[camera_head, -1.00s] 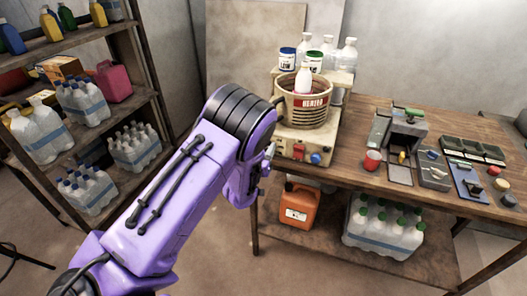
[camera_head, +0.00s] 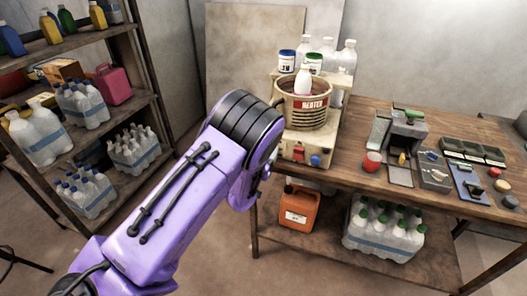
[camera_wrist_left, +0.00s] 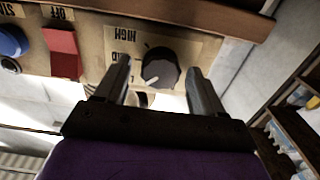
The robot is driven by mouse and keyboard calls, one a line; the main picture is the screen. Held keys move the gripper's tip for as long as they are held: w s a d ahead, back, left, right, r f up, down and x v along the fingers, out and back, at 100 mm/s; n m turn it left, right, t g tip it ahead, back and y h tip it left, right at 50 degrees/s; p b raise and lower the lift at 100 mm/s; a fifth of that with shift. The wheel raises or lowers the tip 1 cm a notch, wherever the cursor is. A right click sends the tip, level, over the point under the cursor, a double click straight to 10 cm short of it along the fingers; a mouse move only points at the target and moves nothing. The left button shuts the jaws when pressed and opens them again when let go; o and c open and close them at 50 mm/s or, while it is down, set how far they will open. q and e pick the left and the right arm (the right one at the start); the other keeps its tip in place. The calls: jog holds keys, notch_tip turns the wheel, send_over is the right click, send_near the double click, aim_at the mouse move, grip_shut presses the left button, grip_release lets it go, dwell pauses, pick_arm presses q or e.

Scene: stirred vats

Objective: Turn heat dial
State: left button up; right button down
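The heat dial (camera_wrist_left: 160,67) is a round dark knob with a white pointer mark, on the beige front panel of the heater. It shows in the left wrist view, beside an upside-down HIGH label. My left gripper (camera_wrist_left: 158,72) is open, with one finger on each side of the dial and a visible gap to it. The pointer is toward the lower left of that picture. In the head view the heater base (camera_head: 297,138) stands on the bench, and my purple left arm hides the dial and the gripper. My right gripper is in neither view.
A red button (camera_wrist_left: 62,52) and a blue button (camera_wrist_left: 10,40) sit beside the dial. A pot marked HEATER (camera_head: 309,104) with a white bottle (camera_head: 304,82) in it stands on the base. An orange canister (camera_head: 298,208) is on the lower shelf. A bottle rack stands left.

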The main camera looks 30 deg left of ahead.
pick_arm(q)
jog(key=b+v, duration=0.2)
jog(key=v, duration=0.8)
jog(key=shift+s, duration=0.25)
jog(key=shift+d, duration=0.1)
jog(key=s+f+n+g, duration=0.2)
jog(key=s+f+g, duration=0.7)
jog(key=f, duration=0.7)
jog(key=s+d+f+g, duration=0.1)
jog(key=s+f, duration=0.2)
jog(key=s, duration=0.3)
jog(key=s+d+f+n+g, duration=0.1)
jog(key=s+f+g, duration=0.1)
jog(key=s+f, duration=0.2)
jog(key=s+d+f+n+g, duration=0.1)
jog(key=s+d+f+g, duration=0.1)
jog(key=s, duration=0.7)
jog(key=shift+s+f+h, duration=0.3)
jog(key=shift+s+f, duration=0.05)
jog(key=shift+f, duration=0.55)
